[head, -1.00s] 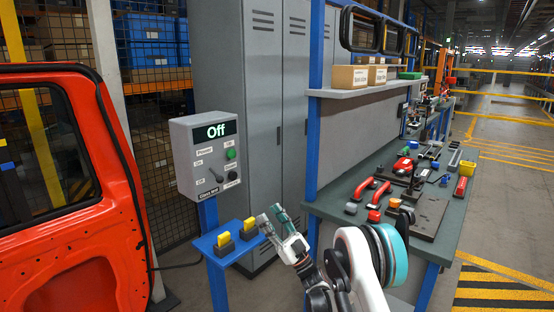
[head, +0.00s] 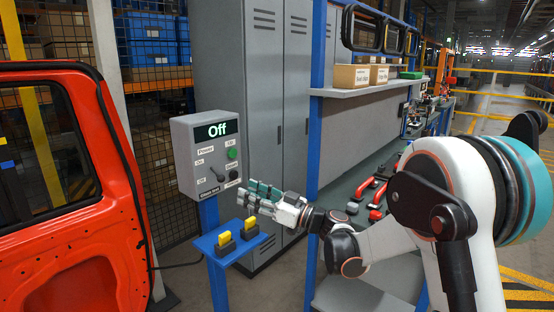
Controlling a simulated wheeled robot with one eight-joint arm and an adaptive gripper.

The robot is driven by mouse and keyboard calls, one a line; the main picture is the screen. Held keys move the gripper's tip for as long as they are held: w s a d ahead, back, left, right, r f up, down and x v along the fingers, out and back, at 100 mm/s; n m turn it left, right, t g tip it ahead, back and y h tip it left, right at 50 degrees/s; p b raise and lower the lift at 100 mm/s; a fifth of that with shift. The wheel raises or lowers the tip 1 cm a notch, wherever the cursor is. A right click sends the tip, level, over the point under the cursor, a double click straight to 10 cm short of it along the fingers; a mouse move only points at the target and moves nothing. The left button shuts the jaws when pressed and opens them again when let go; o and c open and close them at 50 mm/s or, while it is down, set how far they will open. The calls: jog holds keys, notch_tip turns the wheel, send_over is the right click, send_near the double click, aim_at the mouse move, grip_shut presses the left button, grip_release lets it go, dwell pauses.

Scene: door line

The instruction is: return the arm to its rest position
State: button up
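My gripper (head: 246,194) is in the head view at the middle, at the end of my raised white and black arm. Its teal-padded fingers point left, toward the grey control box, and it looks apart from the box. I see nothing held in it, but the fingers are seen from the side and their gap is not clear. The control box (head: 186,165) shows "Off" on its display (head: 217,129). It has a green button (head: 232,154), a dark lever (head: 216,174) and a black knob (head: 233,175).
A blue stand (head: 211,238) below the box carries two yellow-and-black items (head: 227,239). A red car door (head: 62,250) stands at left. A workbench (head: 352,188) with red-handled tools is partly hidden by my arm. Grey lockers (head: 262,70) stand behind.

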jog(key=s+d+m+g+h, duration=0.1)
jog(key=s+d+m+h, duration=0.25)
jog(key=s, duration=0.45)
jog(key=s+d+m+h, duration=0.2)
jog(key=s+d+h, duration=0.25)
jog(key=s, duration=0.35)
jog(key=s+d+f+m+h, duration=0.4)
jog(key=s+d+h, duration=0.1)
jog(key=s+d, duration=0.4)
jog(key=s+d+f+m+h, duration=0.3)
jog(key=s+d+m+h, duration=0.1)
jog(key=s+d, duration=0.6)
jog(key=shift+s+f+h, duration=0.35)
jog(key=shift+s+h, duration=0.35)
jog(key=shift+s, duration=0.25)
